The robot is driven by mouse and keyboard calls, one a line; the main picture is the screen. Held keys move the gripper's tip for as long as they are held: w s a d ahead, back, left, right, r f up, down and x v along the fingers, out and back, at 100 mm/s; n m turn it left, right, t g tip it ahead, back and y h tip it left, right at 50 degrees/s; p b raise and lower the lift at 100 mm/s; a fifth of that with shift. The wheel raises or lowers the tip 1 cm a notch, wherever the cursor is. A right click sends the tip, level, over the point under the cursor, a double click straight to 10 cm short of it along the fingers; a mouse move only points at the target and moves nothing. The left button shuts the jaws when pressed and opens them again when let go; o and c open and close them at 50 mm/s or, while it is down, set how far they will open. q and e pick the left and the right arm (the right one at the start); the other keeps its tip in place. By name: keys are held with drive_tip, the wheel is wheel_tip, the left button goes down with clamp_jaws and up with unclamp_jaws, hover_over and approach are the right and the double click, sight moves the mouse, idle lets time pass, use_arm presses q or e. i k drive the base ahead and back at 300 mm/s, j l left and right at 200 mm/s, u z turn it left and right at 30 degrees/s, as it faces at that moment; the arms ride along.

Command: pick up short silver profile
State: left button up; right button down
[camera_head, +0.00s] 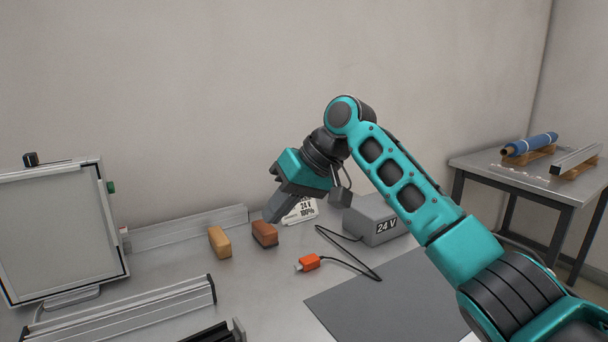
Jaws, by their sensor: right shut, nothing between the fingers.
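Silver profiles lie in several places, and I cannot tell for sure which is the short one. One silver profile (190,229) lies along the back wall, and a longer-looking one (130,312) lies at the front left of the bench. Another silver profile (577,158) rests on wooden supports on the side table at right. My right gripper (272,214) is shut and empty, pointing down above the bench behind the brown block. It is to the right of the back profile and apart from it. My left gripper is not in view.
A framed panel (58,230) stands at left. A tan block (219,242), a brown block (264,233), a grey 24 V box (370,220) and an orange connector (308,263) on a black cable stand mid-bench. A dark mat (385,305) lies clear at front. A blue roll (530,145) lies on the side table.

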sight(113, 318)
drive_tip(key=k+l, duration=1.05)
drive_tip(key=k, duration=0.1)
